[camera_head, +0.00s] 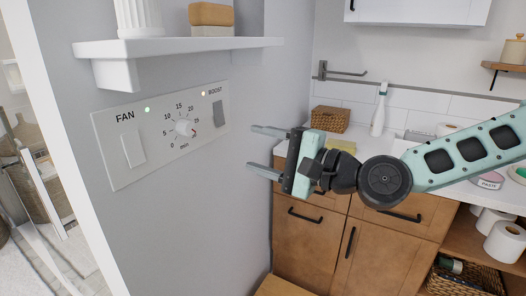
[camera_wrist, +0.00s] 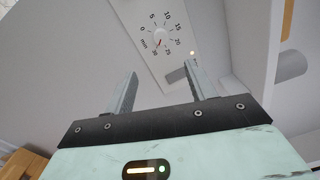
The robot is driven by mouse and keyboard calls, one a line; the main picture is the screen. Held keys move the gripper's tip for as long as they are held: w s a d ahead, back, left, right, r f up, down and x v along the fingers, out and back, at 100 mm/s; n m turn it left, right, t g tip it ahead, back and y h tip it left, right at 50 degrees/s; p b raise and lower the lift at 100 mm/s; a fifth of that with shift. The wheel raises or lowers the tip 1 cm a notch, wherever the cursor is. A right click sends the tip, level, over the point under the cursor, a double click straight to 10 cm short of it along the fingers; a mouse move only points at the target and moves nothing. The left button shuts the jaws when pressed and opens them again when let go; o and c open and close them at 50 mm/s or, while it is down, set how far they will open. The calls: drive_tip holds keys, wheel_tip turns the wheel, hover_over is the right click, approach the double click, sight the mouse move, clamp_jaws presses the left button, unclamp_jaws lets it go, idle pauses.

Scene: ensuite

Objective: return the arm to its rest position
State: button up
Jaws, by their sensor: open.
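My gripper (camera_head: 260,151) is open and empty. It reaches in from the right in the head view, its two fingers pointing left toward the grey wall. The wall panel (camera_head: 152,170) with a FAN switch (camera_head: 133,149), a round timer dial (camera_head: 185,128) and a BOOST switch (camera_head: 218,113) is to the left of the fingertips, with a visible gap. In the wrist view both fingers (camera_wrist: 160,85) stand apart with nothing between them. The dial (camera_wrist: 160,38) shows beyond them, numbered in minutes. My arm extends to the right over the counter.
A white shelf (camera_head: 180,46) with a brown-topped block (camera_head: 211,14) juts out above the panel. A wooden cabinet (camera_head: 360,240) and white counter stand behind my arm, with a wicker basket (camera_head: 330,119) and a white bottle (camera_head: 379,110). Toilet rolls (camera_head: 505,242) sit at lower right.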

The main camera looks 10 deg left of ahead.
drive_tip(key=s+d+f+n+g+h+p, duration=0.2)
drive_tip(key=s+f+n+g+h, duration=0.55)
drive_tip(key=s+f, duration=0.65)
drive_tip(key=s+d+r+n+h+p, duration=0.1)
drive_tip(key=s+d+r+n+h, duration=0.1)
drive_tip(key=d, duration=0.7)
drive_tip(key=s+d+r+n+h+p, duration=0.1)
drive_tip(key=s+d+r+n+h, duration=0.2)
drive_tip(key=s+d+n+h, duration=0.2)
drive_tip(key=s+d+h, duration=0.2)
drive_tip(key=d, duration=0.2)
drive_tip(key=shift+s+d+r+t, duration=0.2)
drive_tip(key=shift+s+t, duration=0.15)
drive_tip(key=shift+s, duration=0.05)
